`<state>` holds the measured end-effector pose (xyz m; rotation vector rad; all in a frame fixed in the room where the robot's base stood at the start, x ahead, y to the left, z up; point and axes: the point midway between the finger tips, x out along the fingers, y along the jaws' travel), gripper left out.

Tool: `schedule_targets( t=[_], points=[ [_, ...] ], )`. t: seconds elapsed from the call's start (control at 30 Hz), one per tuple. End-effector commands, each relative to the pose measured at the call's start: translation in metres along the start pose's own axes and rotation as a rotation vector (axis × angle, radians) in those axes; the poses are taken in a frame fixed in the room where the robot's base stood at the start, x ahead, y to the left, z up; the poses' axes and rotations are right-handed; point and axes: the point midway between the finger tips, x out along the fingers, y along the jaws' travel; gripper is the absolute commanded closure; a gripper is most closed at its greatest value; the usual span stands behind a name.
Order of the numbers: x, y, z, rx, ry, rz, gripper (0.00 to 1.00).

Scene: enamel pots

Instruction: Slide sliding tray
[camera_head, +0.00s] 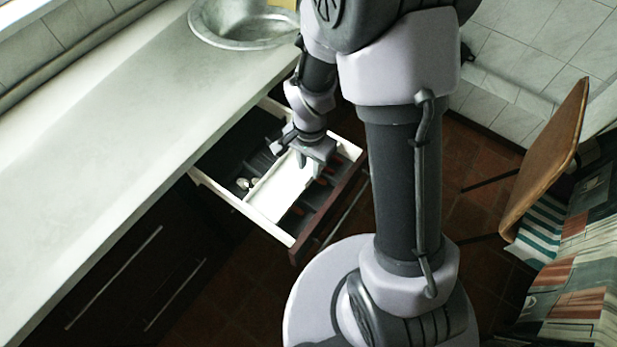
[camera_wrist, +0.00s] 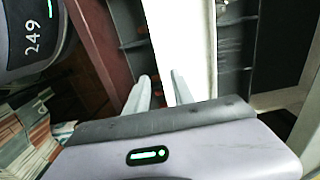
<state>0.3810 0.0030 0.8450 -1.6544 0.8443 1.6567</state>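The sliding tray is a white panel (camera_head: 280,190) lying across the inside of an open drawer (camera_head: 268,228). In the wrist view the tray (camera_wrist: 184,38) is a bright white strip between dark compartments. My gripper (camera_head: 308,170) is low over the drawer, at the tray's end near the drawer front. In the wrist view its two fingers (camera_wrist: 160,80) are apart, with their tips at the tray's edge. I see nothing held between them. Whether the fingertips touch the tray is unclear, and my wrist hides part of the drawer in the head view.
The drawer has white side walls, a dark brown front (camera_head: 330,208) and dark compartments with small items (camera_head: 244,184). A pale countertop (camera_head: 120,140) with a metal sink (camera_head: 245,25) runs along the left. A wooden chair (camera_head: 548,160) stands at the right.

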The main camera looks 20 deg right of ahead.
Motion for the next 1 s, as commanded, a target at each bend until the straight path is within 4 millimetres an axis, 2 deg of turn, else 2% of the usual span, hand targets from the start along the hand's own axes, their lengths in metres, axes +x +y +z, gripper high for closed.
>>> schedule_targets(
  t=[0.03,0.2,0.57,0.7,0.73,1.0],
  points=[
    [0.017,0.0,0.0,0.0,-0.002,0.002,0.71],
    [0.041,0.0,0.0,0.0,0.0,0.0,0.71],
    [0.047,-0.001,0.0,0.0,0.001,-0.001,0.71],
    [0.047,-0.001,0.0,0.0,0.001,-0.001,0.96],
    [0.047,-0.001,0.0,0.0,0.001,-0.001,1.0],
    [0.047,-0.001,0.0,0.0,0.001,-0.001,1.0]
  ],
)
